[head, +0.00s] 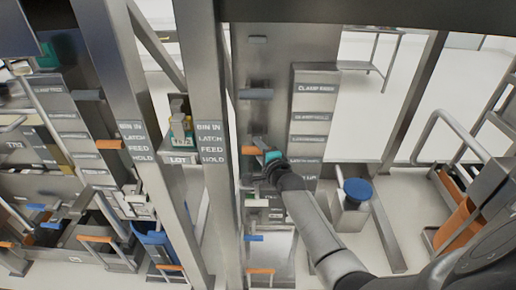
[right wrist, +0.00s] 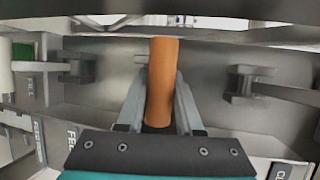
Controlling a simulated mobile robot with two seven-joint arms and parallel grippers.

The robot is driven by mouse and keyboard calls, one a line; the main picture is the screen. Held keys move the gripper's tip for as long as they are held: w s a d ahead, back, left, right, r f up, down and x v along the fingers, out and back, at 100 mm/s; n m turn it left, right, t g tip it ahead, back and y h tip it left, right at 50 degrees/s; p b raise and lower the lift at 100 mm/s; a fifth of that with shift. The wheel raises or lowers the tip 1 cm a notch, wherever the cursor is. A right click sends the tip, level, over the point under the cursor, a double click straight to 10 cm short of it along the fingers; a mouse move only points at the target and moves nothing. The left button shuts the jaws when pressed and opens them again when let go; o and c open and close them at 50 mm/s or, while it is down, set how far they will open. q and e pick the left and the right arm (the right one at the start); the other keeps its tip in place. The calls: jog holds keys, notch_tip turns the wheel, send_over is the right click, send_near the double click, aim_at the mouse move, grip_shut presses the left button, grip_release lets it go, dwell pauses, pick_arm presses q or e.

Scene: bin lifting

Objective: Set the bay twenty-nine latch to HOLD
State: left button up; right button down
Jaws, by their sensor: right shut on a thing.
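My right gripper (head: 262,158) reaches in from the lower right in the head view, against a tall grey metal column. In the right wrist view, its two fingers (right wrist: 160,108) are closed on the sides of an orange latch handle (right wrist: 162,75). The handle's end sticks out beyond the fingers, tilted slightly. In the head view, only a little of this handle (head: 248,150) shows beside the gripper. A post label (head: 211,143) to its left reads BIN IN, LATCH, FEED, HOLD. I cannot read a bay number. My left gripper is not in view.
A grey handle (head: 256,94) sits above the gripper, a blue handle (head: 254,238) and an orange one (head: 260,270) below. A second labelled post (head: 132,143) stands left. A blue-topped stool (head: 357,189) stands to the right. Clear floor lies at the back right.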

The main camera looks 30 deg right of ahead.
jog(key=shift+w+d+r+t, duration=0.15)
jog(key=shift+r, duration=0.3)
jog(key=shift+w+d+r+t, duration=0.1)
jog(key=shift+d+r+t, duration=0.05)
jog(key=shift+r, duration=0.25)
jog(key=c, duration=0.9)
grip_release()
jog(key=o, duration=0.3)
jog(key=shift+f, duration=0.1)
jog(key=shift+o, duration=0.2)
jog(key=shift+f, duration=0.15)
jog(key=shift+a, duration=0.1)
jog(key=shift+v, duration=0.75)
jog(key=p+v, duration=0.1)
jog(key=v, duration=1.2)
jog(key=shift+s, duration=0.35)
jog(key=shift+a, duration=0.15)
